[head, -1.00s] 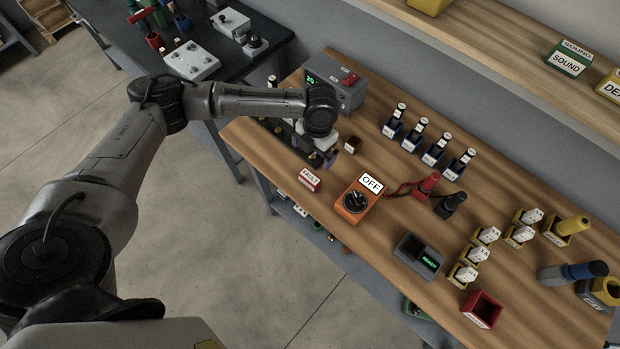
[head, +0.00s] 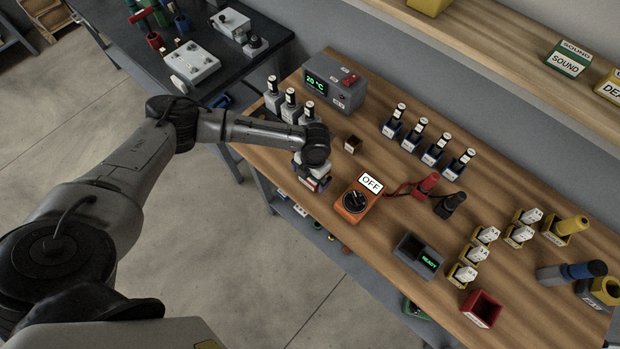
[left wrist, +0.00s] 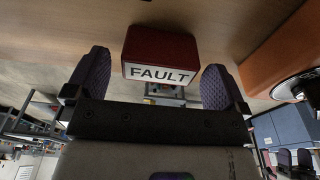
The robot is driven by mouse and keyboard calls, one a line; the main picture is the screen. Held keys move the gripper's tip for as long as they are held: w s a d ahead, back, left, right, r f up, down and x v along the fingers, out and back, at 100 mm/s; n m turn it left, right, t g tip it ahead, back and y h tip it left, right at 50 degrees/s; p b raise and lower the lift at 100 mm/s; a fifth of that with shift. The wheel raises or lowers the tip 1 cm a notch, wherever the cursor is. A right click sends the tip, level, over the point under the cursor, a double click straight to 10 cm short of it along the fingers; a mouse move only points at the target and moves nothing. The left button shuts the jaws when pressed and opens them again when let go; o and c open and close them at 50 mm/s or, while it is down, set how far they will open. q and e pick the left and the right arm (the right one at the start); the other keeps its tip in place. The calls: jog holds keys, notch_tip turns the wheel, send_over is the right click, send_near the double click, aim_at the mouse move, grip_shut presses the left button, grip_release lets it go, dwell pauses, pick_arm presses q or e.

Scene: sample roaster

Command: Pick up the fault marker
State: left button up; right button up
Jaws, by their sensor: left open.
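The fault marker (left wrist: 161,50) is a small red block with a white label reading FAULT. In the left wrist view it sits between the two purple, ridged fingers of my left gripper (left wrist: 158,80), with a gap on each side. In the head view the left gripper (head: 311,182) is over the marker (head: 309,185) near the bench's front edge and hides most of it. The gripper is open.
An orange meter (head: 354,203) with an OFF card stands close to the right of the marker. The wooden bench (head: 375,260) ends just in front.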

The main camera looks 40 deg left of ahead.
pick_arm(q)
jog(key=shift+f, duration=0.65)
jog(key=c, duration=0.9)
jog(key=shift+c, duration=0.2)
jog(key=shift+r, duration=0.15)
